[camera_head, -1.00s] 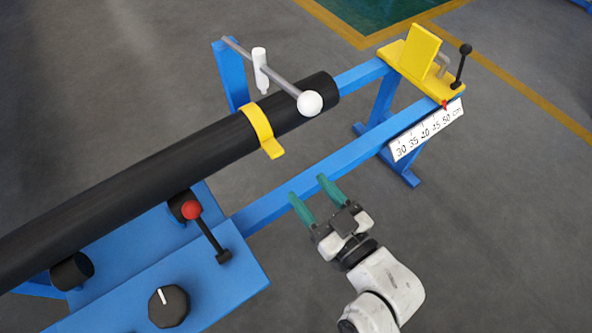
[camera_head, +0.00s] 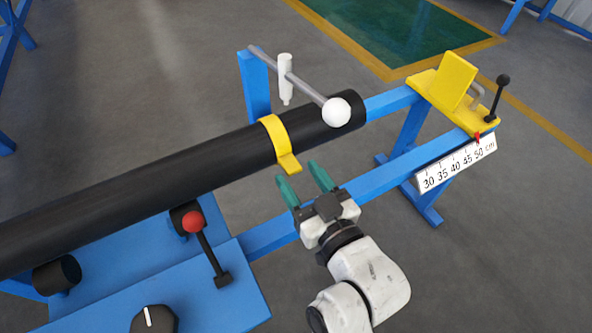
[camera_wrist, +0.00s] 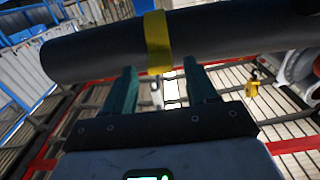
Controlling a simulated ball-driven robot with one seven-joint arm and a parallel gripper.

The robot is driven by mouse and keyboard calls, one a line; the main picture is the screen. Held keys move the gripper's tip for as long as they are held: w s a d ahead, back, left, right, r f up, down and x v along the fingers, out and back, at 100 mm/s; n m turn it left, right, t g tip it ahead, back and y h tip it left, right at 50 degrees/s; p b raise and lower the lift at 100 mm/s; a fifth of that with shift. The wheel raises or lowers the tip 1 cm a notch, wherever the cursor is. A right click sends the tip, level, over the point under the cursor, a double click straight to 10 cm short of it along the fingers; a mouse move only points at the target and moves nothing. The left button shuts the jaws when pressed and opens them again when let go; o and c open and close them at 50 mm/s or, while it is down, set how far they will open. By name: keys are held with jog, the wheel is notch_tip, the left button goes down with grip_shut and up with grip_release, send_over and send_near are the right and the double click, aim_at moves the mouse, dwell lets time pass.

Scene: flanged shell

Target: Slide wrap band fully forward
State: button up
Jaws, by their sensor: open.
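The yellow wrap band (camera_head: 275,138) sits around the black pipe (camera_head: 190,163), a little short of the pipe's right end, with a tab (camera_head: 289,163) sticking out toward me. My gripper (camera_head: 301,175) is open and empty, its green fingers pointing at the band's tab from the near side. In the head view the fingertips are just below and to the right of the tab. In the wrist view the band (camera_wrist: 157,42) hangs over the pipe (camera_wrist: 215,38) and its lower end lies between and beyond the two fingertips (camera_wrist: 162,75). I cannot see contact.
A rod with a white ball (camera_head: 336,112) and a white handle (camera_head: 286,78) crosses near the pipe's end. A red-knobbed lever (camera_head: 193,222) and black dial (camera_head: 154,319) are on the blue frame (camera_head: 375,181). A yellow stop (camera_head: 457,82) and scale (camera_head: 455,163) stand at right.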

aim_at(290, 164)
jog(key=shift+x, duration=1.1)
jog(key=shift+c, duration=0.3)
grip_shut()
